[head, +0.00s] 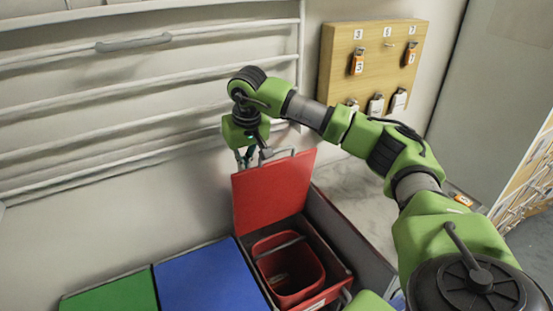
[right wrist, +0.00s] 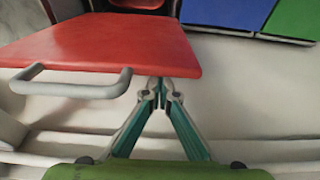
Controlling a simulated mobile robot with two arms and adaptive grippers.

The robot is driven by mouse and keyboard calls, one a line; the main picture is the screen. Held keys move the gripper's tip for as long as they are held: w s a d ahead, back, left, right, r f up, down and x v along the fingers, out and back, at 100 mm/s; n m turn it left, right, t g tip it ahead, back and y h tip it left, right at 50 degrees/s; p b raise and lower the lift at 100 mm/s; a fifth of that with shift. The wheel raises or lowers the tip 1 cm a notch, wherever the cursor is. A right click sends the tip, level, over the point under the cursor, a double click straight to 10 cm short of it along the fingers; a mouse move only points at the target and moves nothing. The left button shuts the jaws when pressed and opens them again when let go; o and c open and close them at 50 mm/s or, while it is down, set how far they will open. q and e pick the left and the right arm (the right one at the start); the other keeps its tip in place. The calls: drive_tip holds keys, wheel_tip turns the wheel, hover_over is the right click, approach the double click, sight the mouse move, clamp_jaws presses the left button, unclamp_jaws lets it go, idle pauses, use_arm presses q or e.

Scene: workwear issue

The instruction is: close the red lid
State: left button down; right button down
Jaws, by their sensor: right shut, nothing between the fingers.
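The red lid (head: 275,192) stands raised, roughly upright, at the back of its open bin. It also shows in the right wrist view (right wrist: 105,42), with a grey bar handle (right wrist: 75,88) along its edge. My right gripper (head: 250,162) is shut and empty by the lid's upper left corner, on the wall side. In the right wrist view its fingertips (right wrist: 163,93) meet close beside the lid's edge; whether they touch it I cannot tell. Inside the open bin is a red bucket (head: 287,270). My left gripper is not in view.
A blue lid (head: 210,278) and a green lid (head: 112,293) lie flat to the left of the open bin. Pale wall rails (head: 120,110) run behind. A wooden key board (head: 370,55) with orange and white tags hangs at the upper right.

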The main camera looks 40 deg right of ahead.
drive_tip(key=shift+s+a+f+b, duration=0.1)
drive_tip(key=shift+s+a+b, duration=0.15)
drive_tip(key=shift+s, duration=0.75)
drive_tip(key=shift+s+a+f+b, duration=0.1)
drive_tip(key=shift+s+a+b, duration=0.1)
drive_tip(key=shift+s, duration=0.8)
drive_tip(key=shift+s+a+f+b, duration=0.1)
drive_tip(key=shift+s+a+b, duration=0.15)
drive_tip(key=shift+s, duration=0.75)
wheel_tip(320, 180, up, 10)
drive_tip(key=p, duration=0.7)
drive_tip(key=shift+w, duration=0.1)
